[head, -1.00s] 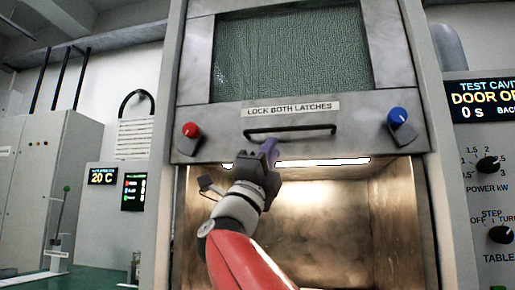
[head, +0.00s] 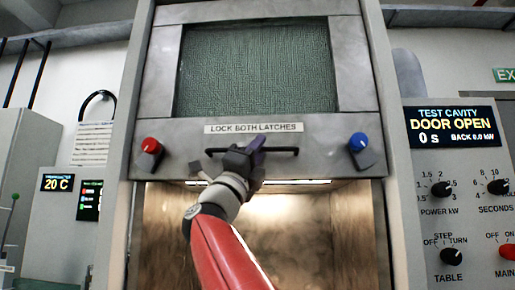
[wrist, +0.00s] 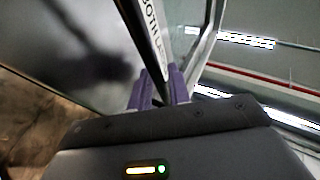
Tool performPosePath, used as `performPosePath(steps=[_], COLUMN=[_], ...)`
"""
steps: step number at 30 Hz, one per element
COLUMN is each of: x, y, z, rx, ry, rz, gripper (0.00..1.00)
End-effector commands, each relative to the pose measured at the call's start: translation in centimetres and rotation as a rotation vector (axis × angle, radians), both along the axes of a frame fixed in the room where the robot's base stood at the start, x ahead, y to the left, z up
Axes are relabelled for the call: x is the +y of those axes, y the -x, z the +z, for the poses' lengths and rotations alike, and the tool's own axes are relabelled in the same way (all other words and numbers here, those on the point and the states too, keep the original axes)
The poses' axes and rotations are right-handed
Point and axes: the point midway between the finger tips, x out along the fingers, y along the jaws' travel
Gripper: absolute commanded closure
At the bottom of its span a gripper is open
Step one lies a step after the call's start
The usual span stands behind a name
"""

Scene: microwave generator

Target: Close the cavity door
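The cavity door (head: 255,70) is a grey metal panel with a green mesh window. It is raised above the lit cavity opening (head: 270,230), and the display reads DOOR OPEN. A dark horizontal bar handle (head: 282,151) runs along its lower part, under a LOCK BOTH LATCHES label. My gripper (head: 256,148) is at the middle of this handle. In the wrist view, the two purple fingers (wrist: 159,88) stand apart on either side of the dark bar (wrist: 140,35). Whether they touch it is unclear. My gripper hides part of the handle in the head view.
A red latch knob (head: 150,146) is at the door's lower left and a blue one (head: 358,143) at its lower right. A control panel (head: 450,190) with dials stands to the right. A small 20 C display (head: 57,183) is at left.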

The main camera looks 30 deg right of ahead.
Motion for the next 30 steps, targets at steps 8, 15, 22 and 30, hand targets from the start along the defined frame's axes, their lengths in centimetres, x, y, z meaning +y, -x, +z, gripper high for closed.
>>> performPosePath(steps=[8,15,22,30], x=[0.0,0.0,0.0,0.0], y=[0.0,0.0,0.0,-0.3], z=[0.0,-0.1,-2.2,-8.8], rx=[0.001,0.001,0.001,0.001], ry=[0.0,0.0,0.0,0.0], rz=[-0.001,-0.001,-0.001,0.0], gripper=[1.0,1.0,1.0,1.0])
